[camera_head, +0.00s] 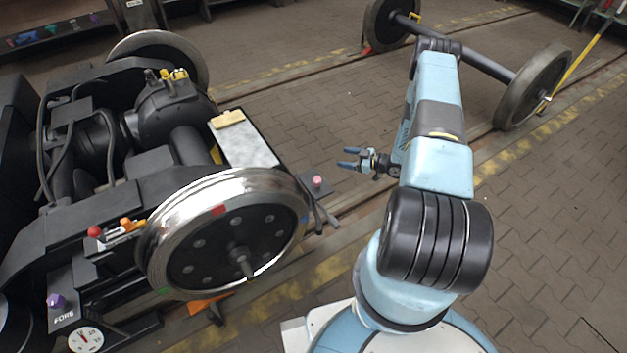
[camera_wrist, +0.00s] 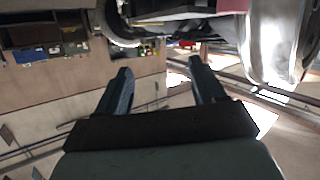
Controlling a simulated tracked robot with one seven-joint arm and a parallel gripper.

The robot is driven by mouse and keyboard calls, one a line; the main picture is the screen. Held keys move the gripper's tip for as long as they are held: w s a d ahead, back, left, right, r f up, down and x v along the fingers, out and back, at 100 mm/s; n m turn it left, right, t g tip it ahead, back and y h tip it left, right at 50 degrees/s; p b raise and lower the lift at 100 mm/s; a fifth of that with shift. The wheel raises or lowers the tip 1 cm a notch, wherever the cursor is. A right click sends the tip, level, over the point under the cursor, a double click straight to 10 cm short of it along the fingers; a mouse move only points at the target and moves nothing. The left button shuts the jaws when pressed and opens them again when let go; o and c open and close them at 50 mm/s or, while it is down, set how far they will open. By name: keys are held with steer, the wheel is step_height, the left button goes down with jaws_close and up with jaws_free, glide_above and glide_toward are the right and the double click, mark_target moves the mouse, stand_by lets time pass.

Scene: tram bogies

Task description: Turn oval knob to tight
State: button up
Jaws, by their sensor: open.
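My gripper (camera_head: 345,158) is open and empty, with blue fingers pointing left, in the air right of the black bogie (camera_head: 125,185). Its two fingers also show apart in the wrist view (camera_wrist: 158,72), with nothing between them. Several small knobs sit on the bogie: a purple one (camera_head: 56,300) by the word FORE, a red one (camera_head: 94,231) beside an orange handle (camera_head: 127,224), yellow ones (camera_head: 174,74) on top, and a pink one (camera_head: 317,180) at the right end. They are too small to tell which is oval, and no tight mark is readable. My gripper touches none.
A shiny wheel (camera_head: 180,240) stands at the bogie's near side. A dial (camera_head: 85,340) is at the front left. A yellow block (camera_head: 228,118) lies on a grey plate (camera_head: 245,145). A loose wheelset (camera_head: 535,85) stands on rails behind my arm. Paved floor between is clear.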

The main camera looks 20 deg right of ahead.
mark_target(314, 178)
steer(key=s+a+f+y, duration=0.3)
steer(key=s+f, duration=0.4)
steer(key=s, duration=0.2)
steer(key=shift+t, duration=0.3)
steer(key=x, duration=1.3)
steer(key=shift+w+a+f, duration=0.1)
steer(key=shift+a, duration=0.35)
steer(key=shift+c, duration=0.2)
steer(key=c, duration=0.9)
